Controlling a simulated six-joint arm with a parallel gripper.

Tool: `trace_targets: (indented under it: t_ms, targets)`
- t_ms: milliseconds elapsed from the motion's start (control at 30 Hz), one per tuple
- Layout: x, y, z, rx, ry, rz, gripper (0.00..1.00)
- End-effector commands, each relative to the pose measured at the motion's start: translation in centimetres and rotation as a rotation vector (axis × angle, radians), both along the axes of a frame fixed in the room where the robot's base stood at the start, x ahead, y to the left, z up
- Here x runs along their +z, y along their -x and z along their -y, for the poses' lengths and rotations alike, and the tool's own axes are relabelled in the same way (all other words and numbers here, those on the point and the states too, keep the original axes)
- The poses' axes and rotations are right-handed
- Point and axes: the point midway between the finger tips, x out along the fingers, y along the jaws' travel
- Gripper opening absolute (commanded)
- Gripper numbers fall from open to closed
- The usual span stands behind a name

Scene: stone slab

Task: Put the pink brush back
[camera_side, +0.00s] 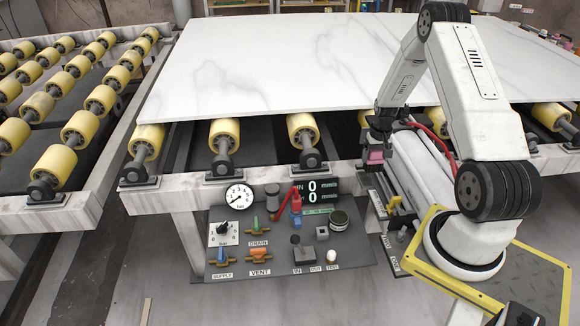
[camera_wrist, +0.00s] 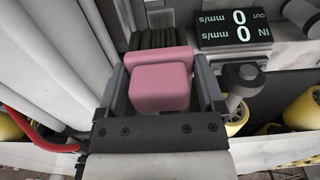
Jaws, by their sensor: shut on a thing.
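The pink brush (camera_wrist: 160,84) is between the two jaws of my gripper (camera_wrist: 165,75) in the wrist view. Its pink block fills the gap, and dark bristles (camera_wrist: 155,38) show beyond it. In the side view the pink brush (camera_side: 375,157) is small, held under the wrist of my gripper (camera_side: 376,152), above the rack (camera_side: 384,200) at the right end of the control panel. My gripper is shut on the brush. I cannot tell whether the bristles touch anything.
A white stone slab (camera_side: 270,60) lies on yellow rollers (camera_side: 224,134) behind. The control panel (camera_side: 285,262) with gauge, valves and levers is left of the rack. White cylinders (camera_wrist: 45,60) stand close beside the gripper.

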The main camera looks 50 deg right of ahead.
Motion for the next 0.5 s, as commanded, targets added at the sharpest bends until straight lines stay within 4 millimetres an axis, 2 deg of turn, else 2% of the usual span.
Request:
trace_targets:
  t_ms: [267, 367, 500]
  targets:
    - [0.6, -1.0, -1.0, 0.027, 0.001, 0.001, 0.32]
    - [1.4, -2.0, -2.1, 0.057, 0.001, 0.001, 0.32]
    - [2.8, -4.0, -4.7, 0.120, 0.002, 0.002, 0.32]
